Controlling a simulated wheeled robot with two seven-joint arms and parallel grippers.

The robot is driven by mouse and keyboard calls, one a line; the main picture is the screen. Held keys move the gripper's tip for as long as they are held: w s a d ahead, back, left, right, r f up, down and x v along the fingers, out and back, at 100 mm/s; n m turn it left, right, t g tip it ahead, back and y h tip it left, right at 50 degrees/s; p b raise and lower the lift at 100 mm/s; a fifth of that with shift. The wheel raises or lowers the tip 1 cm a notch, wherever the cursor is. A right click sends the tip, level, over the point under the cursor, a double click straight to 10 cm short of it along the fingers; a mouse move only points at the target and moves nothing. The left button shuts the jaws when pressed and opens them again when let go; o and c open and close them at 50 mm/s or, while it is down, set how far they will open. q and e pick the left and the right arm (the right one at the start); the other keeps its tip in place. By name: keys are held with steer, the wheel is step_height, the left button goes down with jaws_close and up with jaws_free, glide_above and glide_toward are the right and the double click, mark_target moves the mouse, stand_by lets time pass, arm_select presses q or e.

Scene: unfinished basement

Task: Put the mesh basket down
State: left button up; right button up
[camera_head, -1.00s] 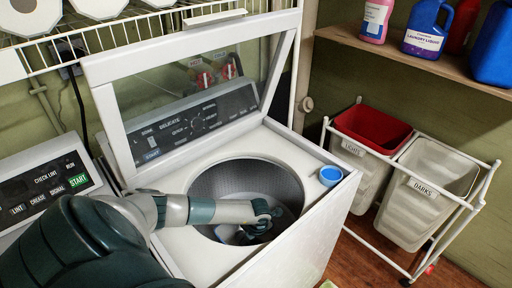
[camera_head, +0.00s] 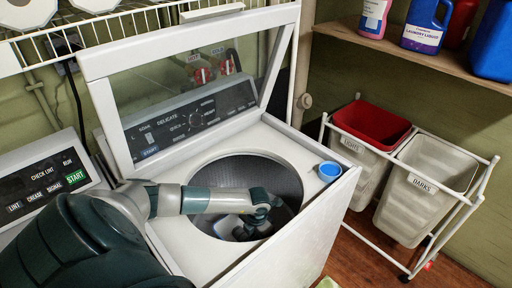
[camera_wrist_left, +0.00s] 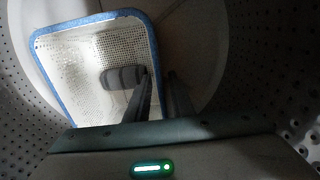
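The mesh basket (camera_wrist_left: 108,48) is white and perforated with a blue rim. In the left wrist view it sits within the washer drum (camera_wrist_left: 225,60), with a rounded grey item (camera_wrist_left: 123,77) showing in it. My left gripper (camera_wrist_left: 159,80) has its narrowly spaced fingers on either side of the basket's right wall and appears closed on it. The fingers hide part of the rim. In the head view my left gripper (camera_head: 262,212) reaches into the open drum (camera_head: 285,175), and only a bit of the basket (camera_head: 228,228) shows below my arm. Whether the basket touches the drum bottom cannot be told. My right gripper is not in view.
The washer's raised lid (camera_head: 190,95) stands behind my arm. A blue cap (camera_head: 329,171) sits on the washer's right top edge. Red and white hampers (camera_head: 372,124) in a white frame stand at right. A shelf (camera_head: 400,52) holds bottles. A wire rack is overhead.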

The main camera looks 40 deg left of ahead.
arm_select(q)
step_height(320, 180, up, 8)
steer(key=b, duration=0.2)
steer(key=shift+d+r, duration=0.2)
steer(key=shift+r, duration=0.05)
stand_by(0.3)
